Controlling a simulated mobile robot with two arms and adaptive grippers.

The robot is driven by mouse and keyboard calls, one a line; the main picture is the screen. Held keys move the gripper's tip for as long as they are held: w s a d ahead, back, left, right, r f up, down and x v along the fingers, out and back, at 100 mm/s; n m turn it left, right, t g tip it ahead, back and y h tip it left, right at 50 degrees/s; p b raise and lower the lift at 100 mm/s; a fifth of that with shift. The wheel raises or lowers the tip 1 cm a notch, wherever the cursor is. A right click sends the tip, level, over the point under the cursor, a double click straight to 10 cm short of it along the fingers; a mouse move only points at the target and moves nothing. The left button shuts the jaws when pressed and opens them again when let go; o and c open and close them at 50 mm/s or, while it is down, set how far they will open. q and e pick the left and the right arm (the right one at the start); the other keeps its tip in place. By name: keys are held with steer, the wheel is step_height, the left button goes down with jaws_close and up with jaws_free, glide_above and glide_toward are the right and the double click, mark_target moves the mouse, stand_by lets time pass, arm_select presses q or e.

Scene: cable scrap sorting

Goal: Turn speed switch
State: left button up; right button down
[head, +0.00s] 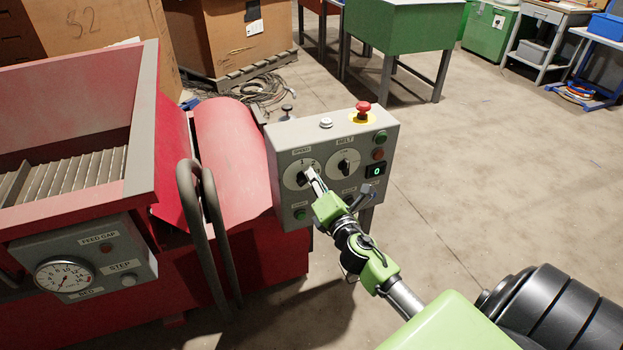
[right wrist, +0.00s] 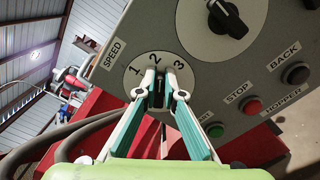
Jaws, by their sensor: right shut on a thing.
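The speed switch is a black knob (right wrist: 158,93) on a white dial (right wrist: 136,72) marked 1, 2, 3 under the label SPEED. In the head view the speed dial (head: 296,175) sits at the left of the grey control box (head: 285,138). My right gripper (head: 310,177) reaches the knob from the front right and partly hides it. In the right wrist view my right gripper (right wrist: 160,82) is shut on the knob, one finger on each side. The knob lies roughly in line with the 2. My left gripper is not in view.
The BELT dial (head: 343,162) is just right of the speed dial. A red emergency button (head: 363,110) stands on top of the box. STOP (right wrist: 253,107) and BACK (right wrist: 296,73) buttons are close by. Bent grey pipes (head: 201,215) and the red machine (head: 235,150) are at left.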

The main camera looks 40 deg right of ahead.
steer(key=shift+d+f+m, duration=0.1)
steer(key=shift+f+m, duration=0.1)
steer(key=shift+m, duration=0.95)
steer(key=shift+d+f+m, duration=0.1)
steer(key=shift+f+m, duration=0.15)
steer(key=shift+m, duration=0.85)
steer(key=shift+f+m, duration=0.2)
steer(key=shift+m, duration=0.95)
steer(key=shift+s, duration=0.1)
steer(key=c, duration=2.2)
jaws_free()
steer(key=shift+o, duration=0.2)
steer(key=v, duration=1.2)
